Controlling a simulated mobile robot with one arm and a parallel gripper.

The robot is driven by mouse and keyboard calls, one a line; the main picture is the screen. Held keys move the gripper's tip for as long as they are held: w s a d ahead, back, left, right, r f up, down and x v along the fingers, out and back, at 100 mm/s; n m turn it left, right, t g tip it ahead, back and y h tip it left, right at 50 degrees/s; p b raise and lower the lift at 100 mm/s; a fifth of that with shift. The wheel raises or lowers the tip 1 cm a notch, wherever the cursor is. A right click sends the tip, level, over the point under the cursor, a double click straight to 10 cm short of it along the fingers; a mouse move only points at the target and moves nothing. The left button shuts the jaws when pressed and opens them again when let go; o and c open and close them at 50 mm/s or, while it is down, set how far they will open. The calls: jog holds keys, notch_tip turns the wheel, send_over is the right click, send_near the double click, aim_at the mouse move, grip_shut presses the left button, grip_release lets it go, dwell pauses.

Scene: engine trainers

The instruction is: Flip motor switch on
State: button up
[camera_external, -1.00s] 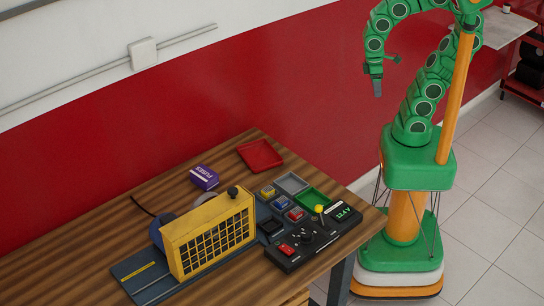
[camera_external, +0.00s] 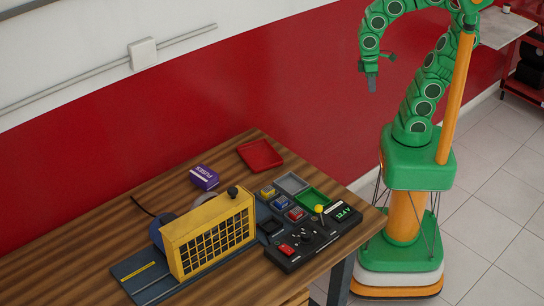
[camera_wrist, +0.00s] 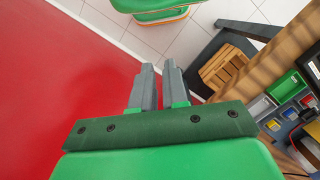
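A black control box (camera_external: 290,262) sits at the table's right front edge in the external view. It carries a red switch (camera_external: 287,249), a black round knob (camera_external: 306,236), a yellow-topped lever (camera_external: 319,209) and a lit green display (camera_external: 342,214) reading 12.4 V. The labels are too small to read, so I cannot tell which control is the motor switch or its position. My gripper (camera_external: 371,85) hangs in the air well above and beyond the table, pointing down, far from the box. In the wrist view my gripper (camera_wrist: 160,66) shows two grey fingers apart with nothing between them.
The wooden table (camera_external: 75,255) also holds a yellow grilled engine unit (camera_external: 212,235), a purple FUSES box (camera_external: 204,178), a red tray (camera_external: 260,155), a green tray (camera_external: 312,198) and a grey tray (camera_external: 291,184). A red and white wall (camera_external: 150,120) runs behind.

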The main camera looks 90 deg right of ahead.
jog(key=shift+n, duration=0.4)
jog(key=w+a+r, duration=0.1)
jog(key=w, duration=0.2)
jog(key=w+a+r, duration=0.1)
jog(key=w, duration=0.2)
jog(key=w+a+r, duration=0.1)
jog(key=w, duration=0.3)
jog(key=shift+a+r, duration=0.3)
jog(key=shift+a, duration=0.05)
grip_shut()
jog(key=w+a+r+n+t, duration=0.1)
jog(key=w+a+n, duration=0.1)
jog(key=w+a, duration=1.15)
jog(key=w+a+r+n, duration=0.1)
jog(key=w+a+n, duration=0.1)
jog(key=w+a, duration=1.1)
jog(key=s+a+f+n, duration=0.1)
jog(key=s+a+f, duration=0.1)
jog(key=a, duration=0.9)
jog(key=s+a+f+n, duration=0.1)
jog(key=a+f, duration=0.3)
jog(key=a, duration=0.7)
jog(key=s+a+f+n+y, duration=0.1)
jog(key=s+a+f+n, duration=0.1)
jog(key=a, duration=0.9)
jog(key=shift+s+f, duration=0.7)
jog(key=shift+s, duration=0.3)
